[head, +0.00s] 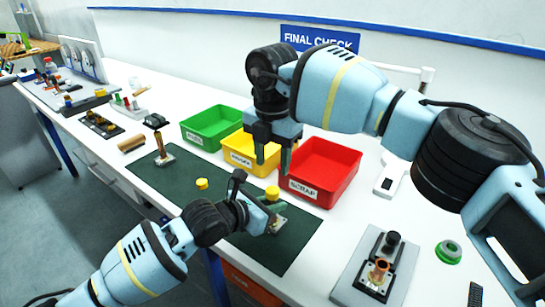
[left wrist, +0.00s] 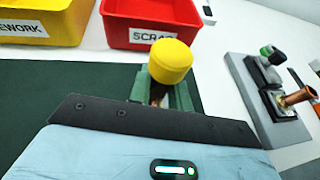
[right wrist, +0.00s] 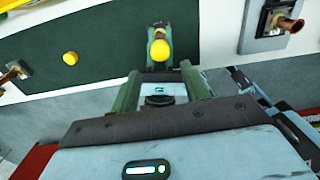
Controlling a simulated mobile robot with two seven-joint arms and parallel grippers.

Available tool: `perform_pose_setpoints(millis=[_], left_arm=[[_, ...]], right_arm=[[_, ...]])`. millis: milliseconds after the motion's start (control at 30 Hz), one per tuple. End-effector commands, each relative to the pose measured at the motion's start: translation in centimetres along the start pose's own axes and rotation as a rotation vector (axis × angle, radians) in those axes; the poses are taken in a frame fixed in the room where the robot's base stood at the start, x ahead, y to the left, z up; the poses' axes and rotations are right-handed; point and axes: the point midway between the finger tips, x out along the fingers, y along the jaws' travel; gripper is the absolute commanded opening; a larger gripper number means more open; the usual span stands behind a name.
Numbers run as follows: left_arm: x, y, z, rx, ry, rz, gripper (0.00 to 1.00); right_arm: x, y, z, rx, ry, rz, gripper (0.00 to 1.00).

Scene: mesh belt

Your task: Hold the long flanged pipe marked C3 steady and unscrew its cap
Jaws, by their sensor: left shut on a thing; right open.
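The pipe held by my left gripper (head: 266,212) has a yellow cap (head: 272,192) on its top end. The cap also shows in the left wrist view (left wrist: 170,62) and the right wrist view (right wrist: 159,52). The left gripper's green fingers are shut on the pipe just below the cap and hide most of it. The C3 marking cannot be read. My right gripper (head: 272,150) is open and empty, pointing down above the bins, apart from the cap. In the right wrist view its fingers (right wrist: 162,85) are spread, with the cap beyond them.
A loose yellow cap (head: 202,184) and another flanged pipe (head: 160,150) are on the dark green mat (head: 215,210). Green (head: 211,125), yellow (head: 240,148) and red (head: 325,170) bins stand behind. A grey fixture with a copper pipe (head: 379,271) is at right.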

Motion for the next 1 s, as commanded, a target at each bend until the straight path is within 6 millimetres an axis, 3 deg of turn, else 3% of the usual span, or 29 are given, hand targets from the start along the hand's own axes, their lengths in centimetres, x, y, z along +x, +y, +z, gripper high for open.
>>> perform_pose_setpoints(millis=[333, 800, 1000], left_arm=[[0.0, 0.0, -0.1, 0.000, 0.002, 0.001, 0.00], [0.0, 0.0, -0.1, 0.000, 0.002, 0.001, 0.00], [0.0, 0.0, -0.1, 0.000, 0.002, 0.001, 0.00]], right_arm=[[0.4, 0.0, 0.0, 0.036, 0.002, -0.002, 0.46], [6.5, 0.0, 0.0, 0.035, 0.002, -0.001, 0.46], [7.7, 0.0, 0.0, 0.034, 0.001, 0.000, 0.46]])
